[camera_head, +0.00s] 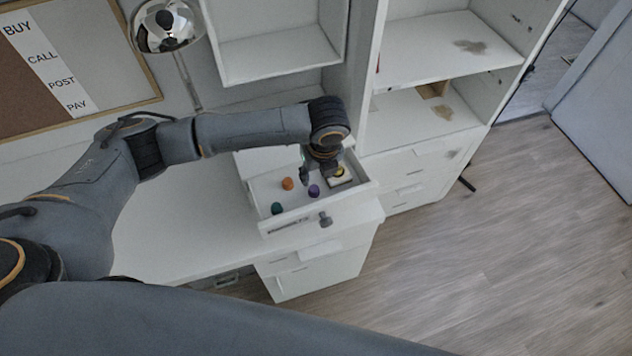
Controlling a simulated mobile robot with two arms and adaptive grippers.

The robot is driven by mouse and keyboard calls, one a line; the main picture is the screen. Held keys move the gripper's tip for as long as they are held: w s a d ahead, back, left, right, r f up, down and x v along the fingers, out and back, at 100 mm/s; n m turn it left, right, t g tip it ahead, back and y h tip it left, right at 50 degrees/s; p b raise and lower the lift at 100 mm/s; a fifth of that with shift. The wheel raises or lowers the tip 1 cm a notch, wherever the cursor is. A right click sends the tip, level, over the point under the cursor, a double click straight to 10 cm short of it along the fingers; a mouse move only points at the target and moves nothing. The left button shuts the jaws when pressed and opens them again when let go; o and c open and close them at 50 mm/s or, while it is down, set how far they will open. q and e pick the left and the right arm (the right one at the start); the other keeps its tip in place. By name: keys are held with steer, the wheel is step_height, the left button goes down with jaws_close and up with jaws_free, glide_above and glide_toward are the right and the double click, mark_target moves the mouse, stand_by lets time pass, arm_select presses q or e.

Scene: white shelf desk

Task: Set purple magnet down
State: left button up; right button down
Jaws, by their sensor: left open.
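The purple magnet (314,190) is in the open white drawer (290,215), near the drawer's middle. My left gripper (318,180) reaches down into the drawer from above. Its fingers are spread just above and around the purple magnet. Whether a finger touches the magnet is too small to tell. An orange magnet (287,184) lies to the left of the gripper, and a dark green magnet (277,208) lies near the drawer's front left corner. My right gripper is not in view.
A small box with a yellow round thing (339,173) sits in the drawer's right part. Shelves (440,60) rise behind and to the right. A chrome lamp (167,26) and a board (75,60) with words stand at the back left. The desk top (180,240) left of the drawer is clear.

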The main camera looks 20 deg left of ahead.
arm_select(q)
steer(key=shift+s+d+r, duration=0.1)
steer(key=shift+s+r, duration=0.05)
steer(key=shift+r, duration=0.65)
steer(key=shift+s+d+r, duration=0.1)
steer(key=shift+r, duration=0.65)
